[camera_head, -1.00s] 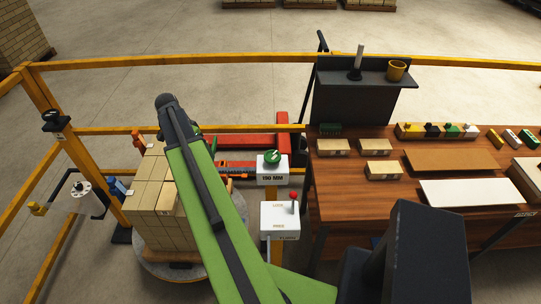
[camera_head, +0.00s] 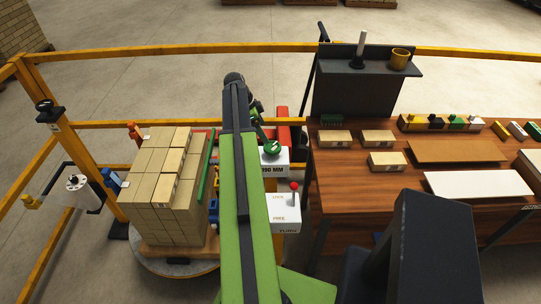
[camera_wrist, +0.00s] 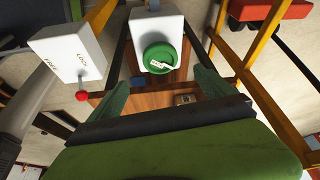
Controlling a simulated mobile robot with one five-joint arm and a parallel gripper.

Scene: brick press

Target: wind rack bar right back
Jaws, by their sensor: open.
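A green knob (camera_head: 271,147) sits on top of a white box (camera_head: 275,168) marked 190 MM, right of my arm in the head view. In the wrist view the green knob (camera_wrist: 161,56) lies just beyond my gripper (camera_wrist: 161,80), whose two green fingers stand wide apart with nothing between them. The knob appears between the finger directions; I cannot tell the height gap. The toothed rack bar is mostly hidden behind my arm in the head view.
A second white box (camera_head: 284,212) with a red-tipped lever is marked LOCK and FREE; its red knob (camera_wrist: 82,96) shows at left in the wrist view. A brick stack (camera_head: 165,190) stands left of my arm. A wooden bench (camera_head: 350,190) is at right, yellow rails behind.

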